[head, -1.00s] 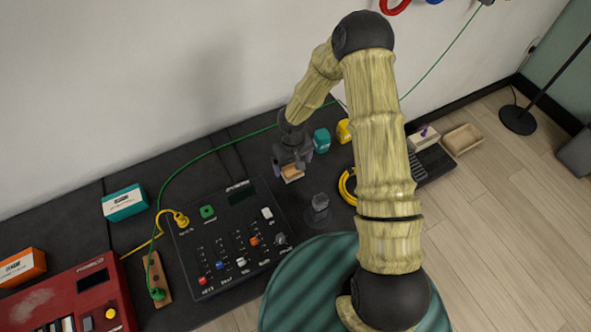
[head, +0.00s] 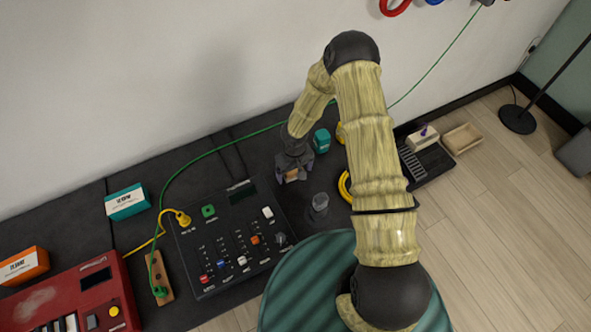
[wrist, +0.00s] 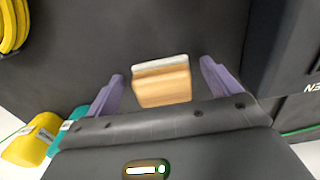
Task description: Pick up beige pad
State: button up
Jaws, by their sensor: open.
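The beige pad (wrist: 162,84) looks like a small wood-coloured block with a pale strip along one edge. It lies on the dark bench top between the two purple fingers of my gripper (wrist: 162,73) in the wrist view. A gap shows on each side of it, so the fingers are around it without touching. In the head view the pad (head: 292,175) shows partly under my gripper (head: 291,179), right of the black control panel's upper edge. My gripper is open and low over the bench.
The black control panel (head: 222,240) stands close on the left. A teal container (head: 321,139) and a yellow one (wrist: 32,140) stand behind my gripper. A grey knob-like part (head: 318,206) stands in front. A yellow cable coil (wrist: 12,25) lies to the right in the head view.

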aim_at(295, 171)
jog(key=c, duration=1.1)
jog(key=shift+c, duration=0.2)
jog(key=shift+r, duration=0.1)
notch_tip(295, 171, up, 10)
jog(key=shift+f+b, duration=0.1)
jog(key=shift+b, duration=0.4)
